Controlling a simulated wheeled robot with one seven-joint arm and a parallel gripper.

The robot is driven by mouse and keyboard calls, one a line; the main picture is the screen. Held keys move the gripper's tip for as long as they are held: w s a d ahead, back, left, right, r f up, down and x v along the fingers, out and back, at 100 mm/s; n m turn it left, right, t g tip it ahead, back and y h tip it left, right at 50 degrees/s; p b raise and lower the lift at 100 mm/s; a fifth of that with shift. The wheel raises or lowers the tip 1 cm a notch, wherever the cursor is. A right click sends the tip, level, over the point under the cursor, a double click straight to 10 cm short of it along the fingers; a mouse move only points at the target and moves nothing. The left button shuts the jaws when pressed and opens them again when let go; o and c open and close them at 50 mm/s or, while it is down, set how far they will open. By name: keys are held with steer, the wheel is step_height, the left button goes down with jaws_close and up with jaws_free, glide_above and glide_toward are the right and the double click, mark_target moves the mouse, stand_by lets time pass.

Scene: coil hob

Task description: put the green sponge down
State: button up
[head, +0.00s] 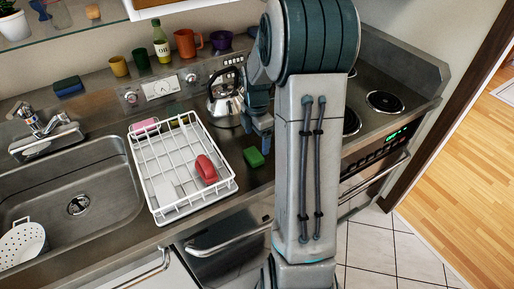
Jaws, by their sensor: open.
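My gripper (262,142) is just behind and above the sponge in the picture, pointing down. It is open and does not hold the sponge. Whether a fingertip still touches the sponge is too small to tell. My own arm hides part of the gripper's right side and the counter behind it.
A white wire dish rack (151,165) with a red item (206,168) stands to the left. A metal kettle (226,98) stands behind, close to my gripper. The sink (118,185) is further left. Coil burners (385,101) are at right, partly behind my arm.

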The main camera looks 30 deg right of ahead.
mark_target(257, 152)
steer(key=s+a+r+m, duration=0.3)
steer(key=a+r, duration=0.1)
steer(key=r, duration=0.5)
steer(key=s+a+r+m+t, duration=0.1)
steer(key=s+a+r+m, duration=0.1)
steer(key=s+a+m, duration=0.3)
steer(key=s+a+r+m+t, duration=0.1)
steer(key=s+a+m, duration=0.4)
steer(key=s+m, duration=0.5)
steer(key=shift+s+a+r+t, duration=0.4)
steer(key=shift+s+t, duration=0.3)
steer(key=shift+t, duration=0.1)
